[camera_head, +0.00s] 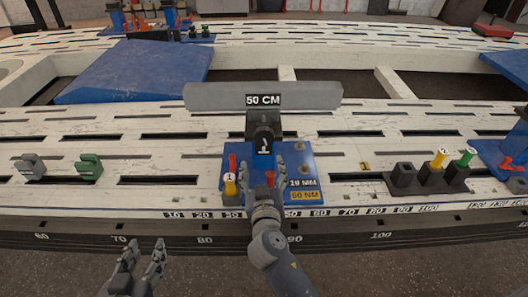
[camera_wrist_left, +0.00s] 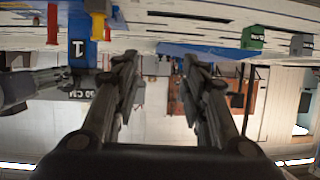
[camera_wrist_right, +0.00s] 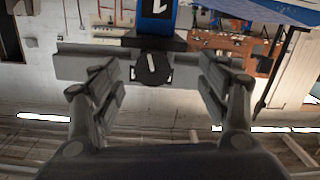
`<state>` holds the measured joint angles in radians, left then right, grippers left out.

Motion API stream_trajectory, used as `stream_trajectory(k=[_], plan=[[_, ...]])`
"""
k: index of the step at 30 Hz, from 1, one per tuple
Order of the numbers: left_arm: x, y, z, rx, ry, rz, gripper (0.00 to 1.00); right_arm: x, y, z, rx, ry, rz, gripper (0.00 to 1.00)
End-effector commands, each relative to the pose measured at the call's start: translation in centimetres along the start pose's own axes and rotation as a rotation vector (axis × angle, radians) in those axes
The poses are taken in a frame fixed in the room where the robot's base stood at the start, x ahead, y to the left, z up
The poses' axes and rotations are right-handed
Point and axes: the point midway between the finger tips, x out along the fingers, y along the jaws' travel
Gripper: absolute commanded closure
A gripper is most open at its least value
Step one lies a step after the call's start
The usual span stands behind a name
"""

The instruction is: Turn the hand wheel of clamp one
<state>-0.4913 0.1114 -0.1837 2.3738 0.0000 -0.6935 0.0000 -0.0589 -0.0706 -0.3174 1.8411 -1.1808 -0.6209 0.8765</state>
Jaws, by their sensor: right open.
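Clamp one (camera_head: 264,118) is a dark block on a blue base plate (camera_head: 306,162). On its near side sits a dark round hand wheel (camera_head: 264,143) with a white mark. The hand wheel (camera_wrist_right: 152,68) also shows in the right wrist view, ahead of and between the spread fingers. My right gripper (camera_head: 262,168) is open in front of the clamp, over the blue plate, and its arm hides part of that plate. I cannot tell the gap between fingers and wheel. My left gripper (camera_head: 140,252) is open and empty below the bench's front edge.
A grey bar marked 50 CM (camera_head: 220,97) lies behind the clamp. A yellow-handled tool (camera_head: 230,185) stands close left of my right gripper. Black holders (camera_head: 430,181) with yellow and green tools stand right. A green block (camera_head: 89,167) sits left. The bench between is mostly clear.

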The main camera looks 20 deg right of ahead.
Motion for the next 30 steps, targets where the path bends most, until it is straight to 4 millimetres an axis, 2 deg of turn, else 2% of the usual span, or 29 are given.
stream_trajectory(k=[3,8,14,21,25,30], plan=[[-0.8,0.0,-1.1,0.0,0.038,0.0,0.6,-0.1,0.7,-1.6,0.028,0.051,0.031,0.31],[-1.2,0.0,-1.8,0.0,0.049,0.0,0.6,0.6,1.1,-2.6,0.037,0.07,0.042,0.31],[-1.2,0.0,-1.9,0.0,0.053,0.0,0.6,3.7,1.2,-2.8,0.034,0.07,0.04,0.31],[-1.1,0.1,-2.9,0.0,0.104,0.003,0.6,7.8,1.4,-3.0,0.034,0.068,0.041,0.31],[-1.1,0.2,-3.6,0.0,0.14,0.005,0.6,9.4,1.4,-3.0,0.034,0.066,0.04,0.31],[-1.1,0.3,-4.2,0.0,0.168,0.006,0.6,10.4,1.5,-3.0,0.034,0.066,0.04,0.31]])
